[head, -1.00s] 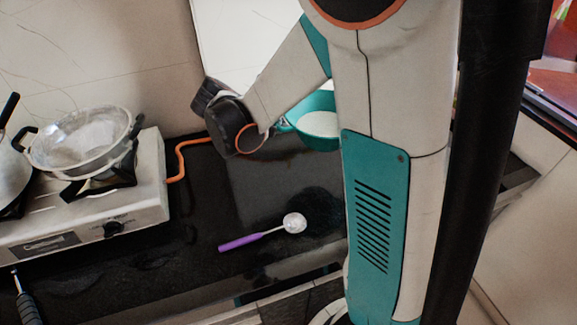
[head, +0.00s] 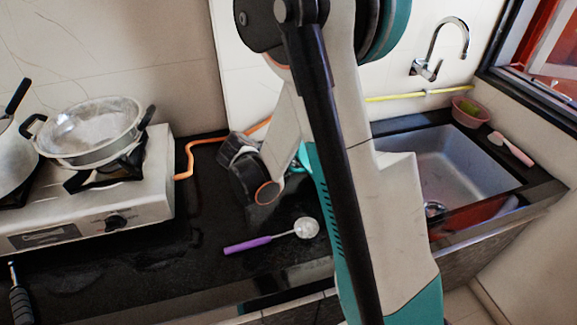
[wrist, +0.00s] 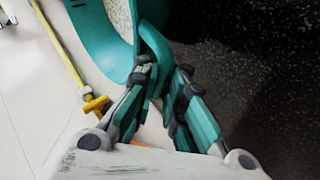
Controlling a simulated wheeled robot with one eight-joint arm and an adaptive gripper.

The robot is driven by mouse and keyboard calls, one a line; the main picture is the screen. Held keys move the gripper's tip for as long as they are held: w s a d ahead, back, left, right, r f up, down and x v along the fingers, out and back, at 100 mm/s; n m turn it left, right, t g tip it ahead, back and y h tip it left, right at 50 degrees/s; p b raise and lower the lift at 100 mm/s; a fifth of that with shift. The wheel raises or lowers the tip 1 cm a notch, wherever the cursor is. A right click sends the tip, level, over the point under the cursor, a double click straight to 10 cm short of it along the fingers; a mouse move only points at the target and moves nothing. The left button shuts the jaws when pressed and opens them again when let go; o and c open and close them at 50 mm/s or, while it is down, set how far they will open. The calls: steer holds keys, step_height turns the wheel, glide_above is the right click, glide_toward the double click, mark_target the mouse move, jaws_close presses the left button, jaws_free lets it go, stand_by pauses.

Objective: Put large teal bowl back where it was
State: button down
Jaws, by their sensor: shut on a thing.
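The large teal bowl (wrist: 108,48) fills the upper left of the wrist view, with pale, grainy contents inside. My gripper (wrist: 162,80) is shut on its rim, one finger on each side of the wall. In the head view the bowl is almost wholly hidden behind my arm. Only a small teal sliver shows beside my wrist, and I cannot tell for sure if it is the bowl. The dark speckled counter (wrist: 270,60) shows to the right of the bowl in the wrist view; whether the bowl touches it is not clear.
A purple-handled ladle (head: 247,244) lies on the counter in front of my wrist. A stove (head: 120,210) with a steel pot (head: 88,150) stands at left. The sink (head: 465,165) is at right, with a pink basket (head: 470,112) and a brush (head: 515,150) beside it.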

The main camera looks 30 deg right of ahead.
steer(key=shift+s+f, duration=0.1)
steer(key=shift+f, duration=0.05)
steer(key=c, duration=1.7)
jaws_free()
steer(key=shift+a+r, duration=0.15)
steer(key=shift+r, duration=0.15)
steer(key=p+v, duration=0.4)
steer(key=v, duration=0.7)
steer(key=s+a+r+t+y, duration=0.1)
steer(key=s+a+r+y, duration=0.2)
steer(key=s, duration=0.3)
steer(key=s+a+r+t+y, duration=0.1)
steer(key=s+a+r+y, duration=0.1)
steer(key=s+r, duration=0.3)
steer(key=s+a+r+n+t+y, duration=0.1)
steer(key=s+a+r+t+y, duration=0.1)
steer(key=s, duration=0.5)
steer(key=shift+s+a+r+y, duration=0.1)
steer(key=shift+a+r+y, duration=0.35)
steer(key=shift+r, duration=0.2)
steer(key=shift+s+a+r+y, duration=0.1)
steer(key=shift+a+r+y, duration=0.25)
steer(key=shift+r+y, duration=0.25)
